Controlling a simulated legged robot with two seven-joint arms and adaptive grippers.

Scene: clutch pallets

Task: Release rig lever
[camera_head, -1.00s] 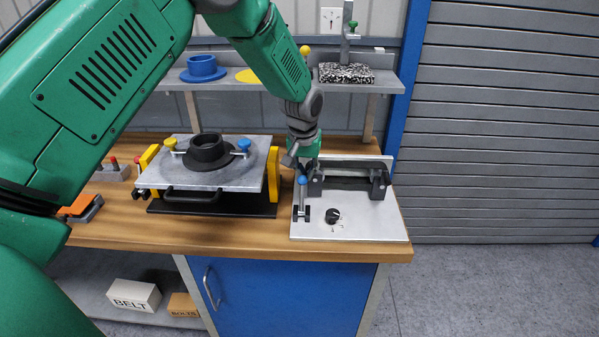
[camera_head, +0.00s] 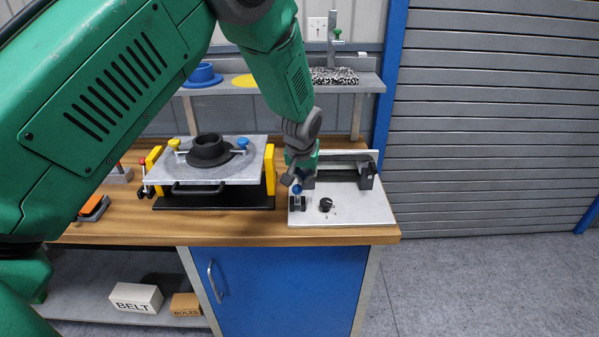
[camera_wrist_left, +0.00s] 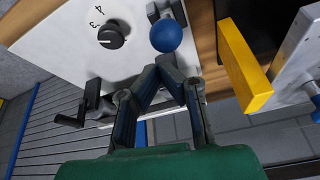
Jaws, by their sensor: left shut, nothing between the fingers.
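The rig is a pale plate (camera_head: 350,210) on the bench with a black dial knob (camera_head: 326,204) and a lever with a blue ball (camera_head: 297,189) at its left side. The ball now sits low, just above the black lever base at the plate's front left. My left gripper (camera_head: 293,180) is directly behind and above the ball. In the left wrist view the fingers (camera_wrist_left: 168,65) are shut with nothing between them, their tips close to the blue ball (camera_wrist_left: 166,35); I cannot tell whether they touch it. The gripper partly hides the lever's rod. My right gripper is out of view.
Left of the rig stands a fixture with a grey plate (camera_head: 240,174) and yellow side posts (camera_head: 270,170). A black bracket stands at the rig's back. A shelf (camera_head: 365,82) runs behind. The bench's front edge (camera_head: 240,240) is clear.

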